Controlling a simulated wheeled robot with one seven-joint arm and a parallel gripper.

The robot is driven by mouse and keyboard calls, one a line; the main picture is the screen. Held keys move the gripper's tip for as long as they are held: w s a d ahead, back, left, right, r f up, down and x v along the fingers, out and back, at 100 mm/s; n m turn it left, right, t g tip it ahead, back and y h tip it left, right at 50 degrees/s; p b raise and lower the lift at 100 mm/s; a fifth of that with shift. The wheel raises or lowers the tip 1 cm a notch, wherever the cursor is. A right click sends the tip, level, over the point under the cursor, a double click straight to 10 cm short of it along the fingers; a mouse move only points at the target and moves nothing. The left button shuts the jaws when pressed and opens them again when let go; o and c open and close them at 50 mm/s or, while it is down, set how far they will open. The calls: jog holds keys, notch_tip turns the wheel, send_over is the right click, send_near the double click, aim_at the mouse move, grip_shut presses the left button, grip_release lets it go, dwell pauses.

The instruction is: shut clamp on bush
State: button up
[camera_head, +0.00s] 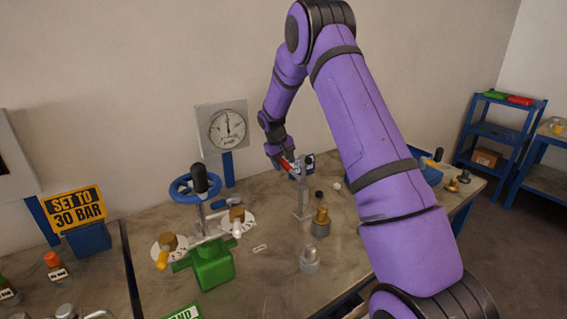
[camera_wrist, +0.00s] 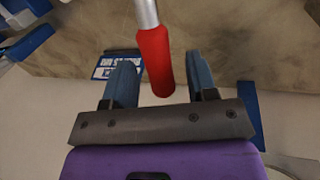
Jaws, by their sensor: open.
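The clamp (camera_head: 303,188) stands on the table as a pale upright post with a metal arm at its top. Its red handle (camera_head: 287,165) points up and left toward my gripper (camera_head: 283,156). In the wrist view, the red grip (camera_wrist: 155,62) on its metal rod lies between the two blue fingers of my gripper (camera_wrist: 160,70). The fingers are open, with a gap visible on each side of the grip. I cannot make out a bush in the clamp; the clamp's head is small and partly hidden by my gripper.
A brass-topped fitting (camera_head: 321,222) and a grey fitting (camera_head: 309,261) stand in front of the clamp. A green stand (camera_head: 212,265) with a blue handwheel (camera_head: 190,187) is to the left. A gauge (camera_head: 228,130) stands behind.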

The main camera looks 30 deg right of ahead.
aim_at(289, 167)
grip_shut()
jog(key=shift+r, duration=0.1)
dwell(0.3)
jog(key=r+t, duration=0.1)
jog(key=s+r+t, duration=0.1)
jog(key=t, duration=0.1)
jog(key=shift+s+r, duration=0.2)
jog(key=shift+s+d+r+m+t, duration=0.1)
jog(key=shift+s+r+m+t, duration=0.15)
jog(key=shift+s+r+t, duration=0.55)
jog(key=shift+s+r+m+t, duration=0.3)
jog(key=shift+r+t, duration=0.15)
jog(key=shift+t, duration=0.75)
